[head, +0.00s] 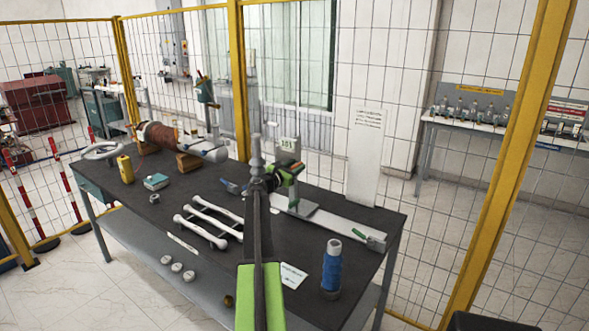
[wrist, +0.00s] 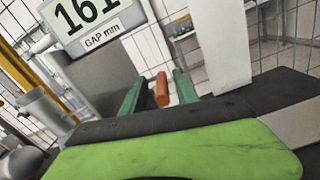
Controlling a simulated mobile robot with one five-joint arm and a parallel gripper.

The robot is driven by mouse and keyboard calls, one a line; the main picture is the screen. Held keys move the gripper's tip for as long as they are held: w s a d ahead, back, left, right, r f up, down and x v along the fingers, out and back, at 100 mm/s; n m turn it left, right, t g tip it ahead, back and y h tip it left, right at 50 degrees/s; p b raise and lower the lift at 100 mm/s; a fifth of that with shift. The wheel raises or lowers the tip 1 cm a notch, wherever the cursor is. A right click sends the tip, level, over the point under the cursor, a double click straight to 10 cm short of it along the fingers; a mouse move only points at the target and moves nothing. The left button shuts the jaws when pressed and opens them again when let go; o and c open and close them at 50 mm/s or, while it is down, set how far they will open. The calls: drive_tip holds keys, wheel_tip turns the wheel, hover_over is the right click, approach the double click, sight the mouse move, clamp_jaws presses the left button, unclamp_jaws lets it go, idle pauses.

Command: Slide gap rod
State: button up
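The gap display (head: 288,144) stands upright above the light metal rail of the gap device (head: 335,226) on the dark table. In the wrist view the display (wrist: 88,18) reads 161, "GAP mm". A short orange-brown rod end (wrist: 161,90) shows between the two green fingers of my gripper (wrist: 160,92), with space on both sides. I cannot tell whether it is inside the fingers or beyond them. My gripper (head: 291,168) is open just below the display in the head view. The gripper and arm hide part of the device.
A white panel (head: 365,158) stands behind the rail. Yellow-framed mesh fencing (head: 510,150) surrounds the table.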

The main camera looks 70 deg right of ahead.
drive_tip(key=shift+c, duration=0.2)
clamp_jaws()
drive_tip(key=shift+w+r, duration=0.1)
drive_tip(key=shift+w, duration=0.05)
idle(1.0)
